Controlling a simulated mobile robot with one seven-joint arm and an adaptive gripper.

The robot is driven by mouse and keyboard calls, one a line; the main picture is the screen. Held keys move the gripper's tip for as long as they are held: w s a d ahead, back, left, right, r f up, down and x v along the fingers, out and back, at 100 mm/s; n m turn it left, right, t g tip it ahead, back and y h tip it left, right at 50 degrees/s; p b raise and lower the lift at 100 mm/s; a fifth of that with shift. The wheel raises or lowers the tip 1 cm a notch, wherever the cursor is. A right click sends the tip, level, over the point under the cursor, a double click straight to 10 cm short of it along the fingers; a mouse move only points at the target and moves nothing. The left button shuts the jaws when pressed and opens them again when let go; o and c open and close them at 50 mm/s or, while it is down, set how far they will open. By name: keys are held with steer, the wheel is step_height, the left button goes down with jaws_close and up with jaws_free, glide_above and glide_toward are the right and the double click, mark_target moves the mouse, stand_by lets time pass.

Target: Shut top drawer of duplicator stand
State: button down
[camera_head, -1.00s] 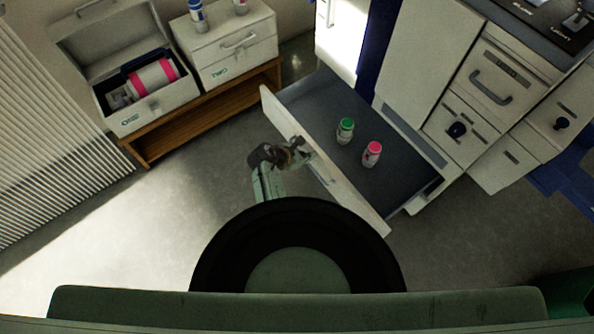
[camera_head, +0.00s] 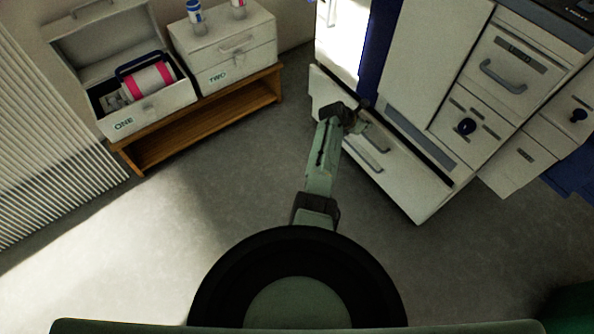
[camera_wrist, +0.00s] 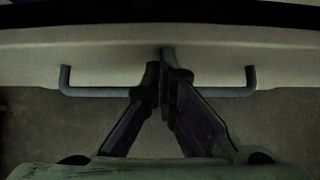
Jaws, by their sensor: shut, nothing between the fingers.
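The duplicator stand (camera_head: 411,58) is a white cabinet on the right of the head view. Its top drawer (camera_head: 400,183) has a pale front with a grey bar handle (camera_head: 362,153). My gripper (camera_head: 362,122) is at the drawer's upper edge area, beside the handle. In the wrist view my gripper (camera_wrist: 163,62) is shut and empty, its tips at the drawer front (camera_wrist: 215,68) and over the middle of the handle (camera_wrist: 215,92). The drawer's inside is hidden.
A wooden bench (camera_head: 205,120) at the left holds an open case marked ONE (camera_head: 150,117) and a closed case marked TWO (camera_head: 235,72) with bottles on it. The floor (camera_head: 235,185) between is clear.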

mark_target(371, 120)
steer(key=w+d, duration=0.1)
steer(key=w+d+b, duration=0.1)
steer(key=shift+d+r, duration=0.15)
steer(key=shift+d, duration=0.15)
steer(key=shift+r, duration=0.1)
